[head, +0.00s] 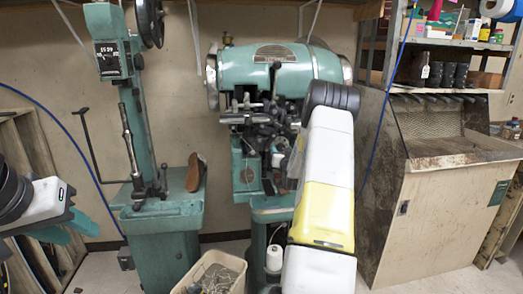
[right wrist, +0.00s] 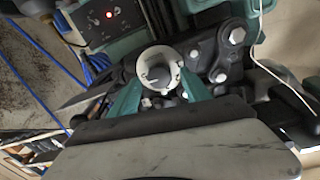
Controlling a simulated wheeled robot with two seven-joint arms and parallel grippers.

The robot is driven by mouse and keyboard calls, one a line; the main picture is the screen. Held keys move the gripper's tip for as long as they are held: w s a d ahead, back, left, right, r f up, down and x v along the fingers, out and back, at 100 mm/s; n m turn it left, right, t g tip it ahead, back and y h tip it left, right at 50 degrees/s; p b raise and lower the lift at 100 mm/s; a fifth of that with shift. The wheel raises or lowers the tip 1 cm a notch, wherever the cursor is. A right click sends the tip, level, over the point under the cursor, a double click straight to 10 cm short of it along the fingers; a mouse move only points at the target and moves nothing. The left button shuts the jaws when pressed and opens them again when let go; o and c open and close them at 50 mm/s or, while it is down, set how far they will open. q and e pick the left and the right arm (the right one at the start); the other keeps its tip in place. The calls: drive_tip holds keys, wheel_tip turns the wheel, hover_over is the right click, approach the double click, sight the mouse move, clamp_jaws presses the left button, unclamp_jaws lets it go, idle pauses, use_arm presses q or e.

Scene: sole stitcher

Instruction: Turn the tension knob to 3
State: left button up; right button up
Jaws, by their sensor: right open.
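A round pale knob-like part (right wrist: 160,70) with a dark centre shows in the right wrist view. It appears to be the tension knob, but no numbers on it are readable. My right gripper (right wrist: 158,88) is open, with one teal finger on each side of this part. I cannot tell whether the fingers touch it. In the head view my white and yellow right arm reaches up to the green stitching machine (head: 280,66) and hides its right side and the right gripper's fingertips. My left gripper (head: 68,230) is at the left edge, away from the machine.
A second green machine (head: 165,222) with a tall column stands left of the stitcher, a brown sole (head: 195,172) on it. A bin (head: 205,268) stands low in front. A wooden cabinet (head: 425,215) stands at right. A box with a red light (right wrist: 109,15) and blue cables are near the right gripper.

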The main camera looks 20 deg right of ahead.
drive_tip(key=shift+x, duration=0.8)
clamp_jaws()
